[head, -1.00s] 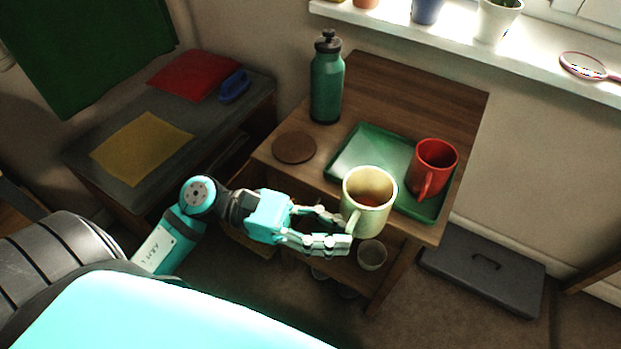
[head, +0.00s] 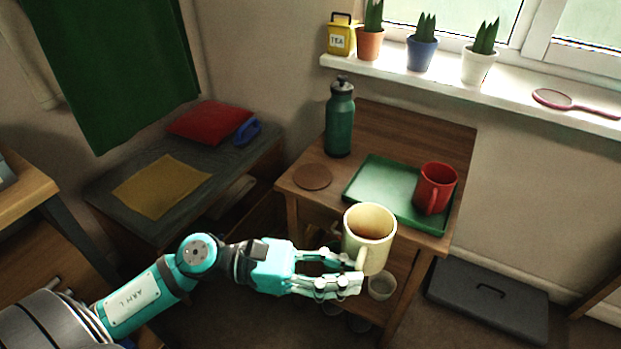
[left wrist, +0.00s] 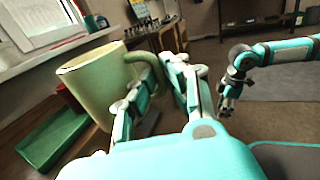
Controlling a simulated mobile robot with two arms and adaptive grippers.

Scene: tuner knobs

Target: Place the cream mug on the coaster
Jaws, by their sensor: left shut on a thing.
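The cream mug (head: 370,222) is upright in the air in front of the side table's near edge, with brown inside. My left gripper (head: 345,270) is shut on its handle. In the left wrist view the mug (left wrist: 98,88) is beside the fingers, its handle between them. The coaster (head: 312,177), a flat brown disc, lies bare on the table's left part, behind and left of the mug. My right gripper (left wrist: 226,104) shows small and dark in the left wrist view, away from the mug; its opening is unclear.
A green tray (head: 380,190) with a red mug (head: 436,187) is right of the coaster. A green bottle (head: 340,120) stands behind the coaster. A small pale cup (head: 382,286) is below the tabletop. A grey case (head: 488,298) lies on the floor at right.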

